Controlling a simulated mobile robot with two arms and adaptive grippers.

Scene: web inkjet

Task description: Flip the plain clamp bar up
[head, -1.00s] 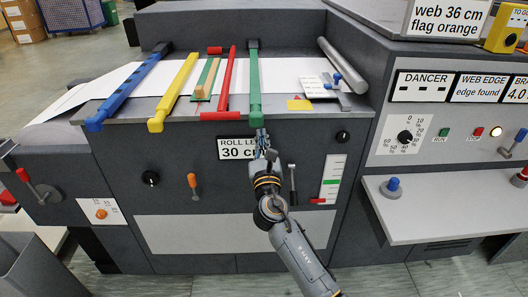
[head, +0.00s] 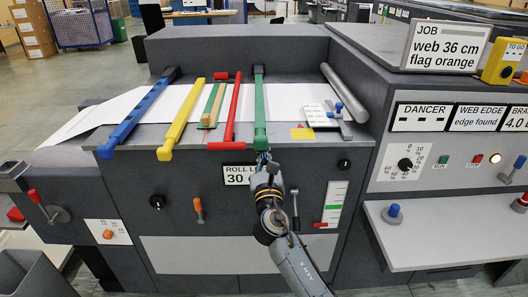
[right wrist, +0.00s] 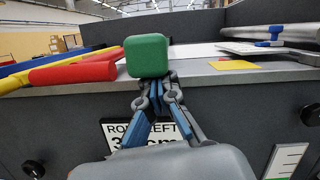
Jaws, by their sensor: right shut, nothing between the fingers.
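Several clamp bars lie across the paper web on the machine top: a blue slotted bar (head: 138,118), a yellow bar (head: 183,118), a red bar with a crosspiece at its front (head: 232,112) and a green bar (head: 260,105). I cannot tell for sure which one the task calls plain. My right gripper (head: 264,160) is shut and empty, just below the green bar's front end. In the right wrist view, the green block end (right wrist: 147,56) sits right above my shut fingertips (right wrist: 152,82); whether they touch is unclear. My left gripper is not in view.
A short green and wood piece (head: 212,105) lies between the yellow and red bars. A grey roller (head: 343,92) and a blue-knobbed part (head: 339,108) are to the right. Below are a roll label (head: 237,175), an orange lever (head: 199,210) and a black knob (head: 344,164).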

